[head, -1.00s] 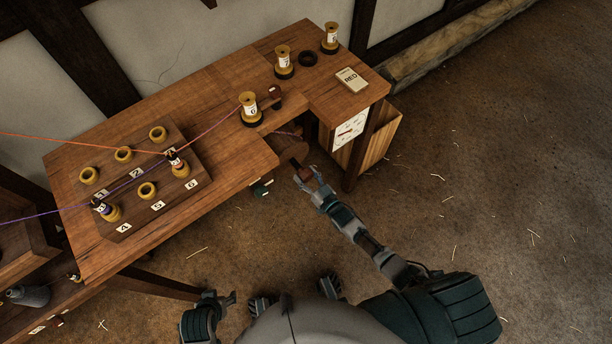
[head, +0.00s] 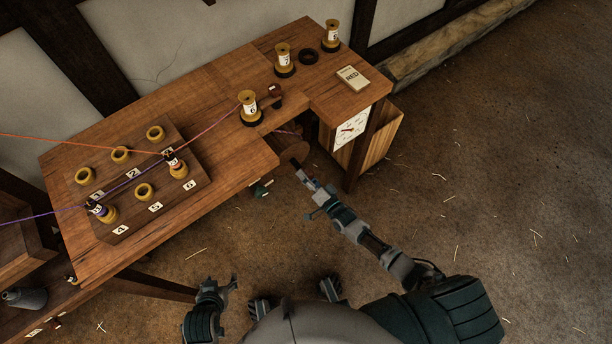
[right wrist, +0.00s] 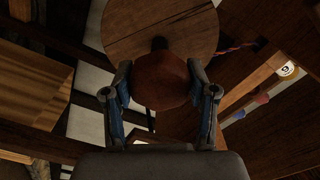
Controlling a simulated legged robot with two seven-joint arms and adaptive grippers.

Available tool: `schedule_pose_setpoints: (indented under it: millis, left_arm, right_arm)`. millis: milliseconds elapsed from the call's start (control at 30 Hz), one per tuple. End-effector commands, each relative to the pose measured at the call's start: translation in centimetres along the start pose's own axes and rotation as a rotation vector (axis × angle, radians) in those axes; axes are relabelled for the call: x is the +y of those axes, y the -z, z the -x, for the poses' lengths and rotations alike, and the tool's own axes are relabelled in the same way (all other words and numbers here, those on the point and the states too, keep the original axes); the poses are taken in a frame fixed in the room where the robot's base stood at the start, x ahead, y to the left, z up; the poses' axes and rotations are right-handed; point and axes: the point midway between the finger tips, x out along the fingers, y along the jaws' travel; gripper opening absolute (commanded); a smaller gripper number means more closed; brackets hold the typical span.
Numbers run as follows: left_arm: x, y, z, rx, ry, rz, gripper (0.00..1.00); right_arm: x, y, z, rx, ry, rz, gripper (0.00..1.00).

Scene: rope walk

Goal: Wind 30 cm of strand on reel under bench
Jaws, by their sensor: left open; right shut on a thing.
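The reel (head: 295,152) shows as a round wooden disc under the bench (head: 215,92), partly hidden by the bench edge. It fills the top of the right wrist view (right wrist: 160,28), with a reddish strand (right wrist: 236,48) running off to its right. My right gripper (head: 301,176) is shut on the reel's dark brown knob (right wrist: 162,80), with one finger on each side of it. My left gripper (head: 232,284) is open and empty, low in front of the bench. A dial (head: 350,129) with a red needle is on the bench's right end.
A board (head: 105,190) with numbered cups and posts sits on the bench's left; orange (head: 75,140) and purple strands cross it. Several spools (head: 249,105), a dark ring (head: 308,57) and a card marked RED (head: 352,78) stand along the right. The floor at right is clear except for straw.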

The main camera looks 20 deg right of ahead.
Motion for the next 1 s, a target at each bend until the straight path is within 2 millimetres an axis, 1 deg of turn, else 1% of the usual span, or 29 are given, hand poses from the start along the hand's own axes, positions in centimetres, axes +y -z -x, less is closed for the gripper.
schedule_pose_setpoints:
  millis: [33,333,767,800,867,900,1000]
  left_arm:
    - [0.05,0.09,-0.20,0.010,-0.001,0.000,0.67]
    - [0.14,0.87,-0.37,0.050,-0.003,0.000,0.67]
    - [0.15,0.93,-0.38,0.053,-0.003,0.000,0.67]
    - [0.16,0.92,-0.38,0.053,-0.003,0.000,0.67]
    - [0.16,0.92,-0.38,0.053,-0.003,0.000,0.67]
    - [0.16,0.92,-0.38,0.053,-0.003,0.000,0.67]
    - [0.16,0.93,-0.36,0.053,-0.003,0.000,0.67]
  right_arm:
    - [0.75,-0.68,0.42,-0.013,-0.016,-0.022,0.22]
    - [0.72,-0.66,0.42,-0.012,-0.017,-0.098,0.22]
    - [0.71,-0.67,0.43,-0.013,-0.017,-0.105,0.22]
    - [0.71,-0.67,0.43,-0.013,-0.017,-0.105,0.62]
    - [0.70,-0.64,0.43,-0.012,-0.017,-0.105,0.77]
    - [0.65,-0.59,0.40,-0.011,-0.016,-0.105,0.83]
    - [0.44,-0.42,0.32,-0.008,-0.011,-0.104,0.83]
